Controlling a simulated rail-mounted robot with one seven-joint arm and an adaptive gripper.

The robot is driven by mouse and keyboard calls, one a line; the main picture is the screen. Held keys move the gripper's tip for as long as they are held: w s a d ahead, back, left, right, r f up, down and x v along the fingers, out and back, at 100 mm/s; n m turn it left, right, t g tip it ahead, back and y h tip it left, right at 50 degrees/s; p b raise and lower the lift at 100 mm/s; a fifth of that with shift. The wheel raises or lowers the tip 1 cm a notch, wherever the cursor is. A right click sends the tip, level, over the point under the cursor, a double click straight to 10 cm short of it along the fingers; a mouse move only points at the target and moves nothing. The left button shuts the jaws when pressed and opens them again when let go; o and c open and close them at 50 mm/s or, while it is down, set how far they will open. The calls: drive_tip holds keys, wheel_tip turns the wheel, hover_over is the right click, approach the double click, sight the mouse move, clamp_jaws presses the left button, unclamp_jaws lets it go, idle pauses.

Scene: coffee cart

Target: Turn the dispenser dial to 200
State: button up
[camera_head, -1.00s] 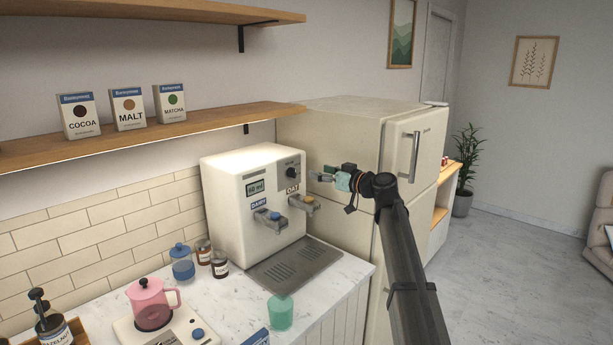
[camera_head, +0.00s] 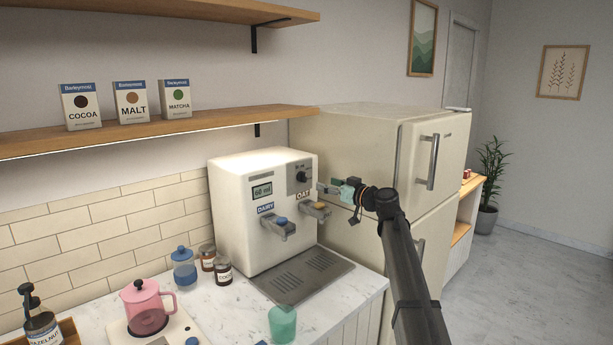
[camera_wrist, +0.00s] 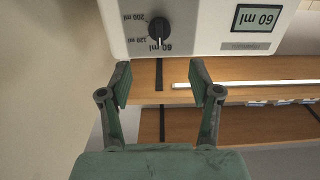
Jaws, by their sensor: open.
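The white milk dispenser (camera_head: 235,222) stands on the counter, with a small display (camera_head: 262,190) reading 60 ml. Its black dial (camera_head: 302,176) is at the upper right of the front face. In the wrist view, which is upside down, the dial (camera_wrist: 158,28) has its pointer towards the 60 ml label (camera_wrist: 163,47). The 120 ml and 200 ml labels (camera_wrist: 147,17) lie to its left there. My gripper (camera_wrist: 160,82) is open and empty, its fingers spread wider than the dial and apart from it. In the head view my gripper (camera_head: 323,187) is just right of the dial.
Two levers, dairy (camera_head: 281,221) and oat (camera_head: 319,206), stick out below the dial. A drip tray (camera_head: 305,272) lies below them. A cream fridge (camera_head: 350,140) stands close on the right. A green cup (camera_head: 282,324) and a pink press (camera_head: 146,305) stand on the counter.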

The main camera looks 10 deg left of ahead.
sight(303, 177)
drive_tip(key=p+x, duration=0.3)
drive_tip(key=x, duration=0.8)
drive_tip(key=c, duration=1.1)
